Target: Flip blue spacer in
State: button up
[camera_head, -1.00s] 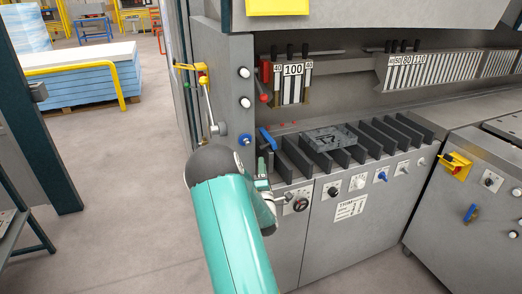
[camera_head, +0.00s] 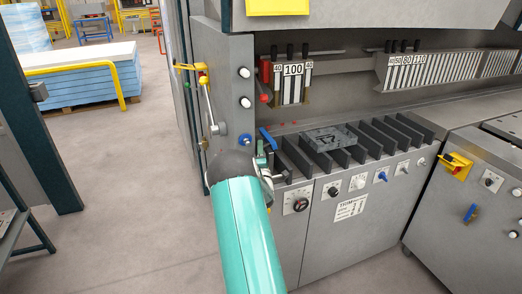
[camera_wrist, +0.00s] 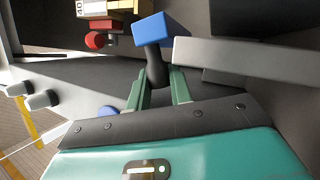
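The blue spacer (camera_head: 267,139) is a small blue piece at the left end of the row of dark bars on the bender. In the wrist view it is a blue block (camera_wrist: 153,29) on a short dark stem, tilted slightly. My gripper (camera_head: 263,160) is just below it in the head view, partly hidden by my arm. In the wrist view the green fingers of my gripper (camera_wrist: 162,80) are apart, one on each side of the stem's lower end. Gaps show beside the stem; I cannot tell whether either finger touches it.
A grey bar (camera_wrist: 240,57) lies close to the right of the blue block in the wrist view. A red knob (camera_wrist: 95,40) is at upper left. A grey block (camera_head: 332,138) lies on the dark bars. A blue knob (camera_head: 246,140) and a lever (camera_head: 208,103) are on the left column.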

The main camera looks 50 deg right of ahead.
grip_shut()
